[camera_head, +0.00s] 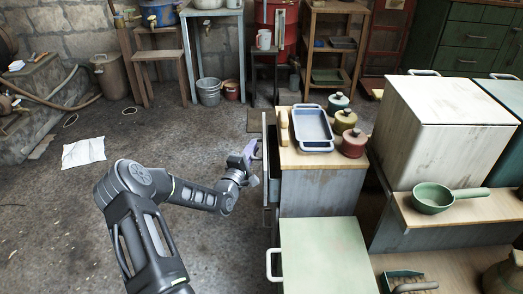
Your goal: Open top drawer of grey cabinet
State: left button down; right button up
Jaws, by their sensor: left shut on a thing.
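The grey cabinet (305,190) with a wooden top stands right of centre. Its top drawer (272,152) juts out to the left, part open, with a dark gap between its front and the cabinet body. My left gripper (250,152) is at the outer side of the drawer front, shut on the drawer's handle. The handle itself is hidden by the gripper. My right gripper is not in view.
A blue-white tray (312,128) and several lidded pots (346,122) stand on the cabinet top. A pale green cabinet (325,255) stands in front. A white paper (83,153) lies on the floor. Floor left of the drawer is mostly clear.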

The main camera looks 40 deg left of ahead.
pick_arm(q)
jog(key=s+a, duration=0.7)
jog(key=a, duration=0.2)
jog(key=shift+s, duration=0.3)
jog(key=c, duration=1.5)
grip_release()
jog(key=shift+o, duration=0.2)
jog(key=p+v, duration=0.1)
jog(key=v, duration=0.6)
jog(key=shift+s, duration=0.4)
jog(key=shift+d+f, duration=0.1)
jog(key=shift+f, duration=0.05)
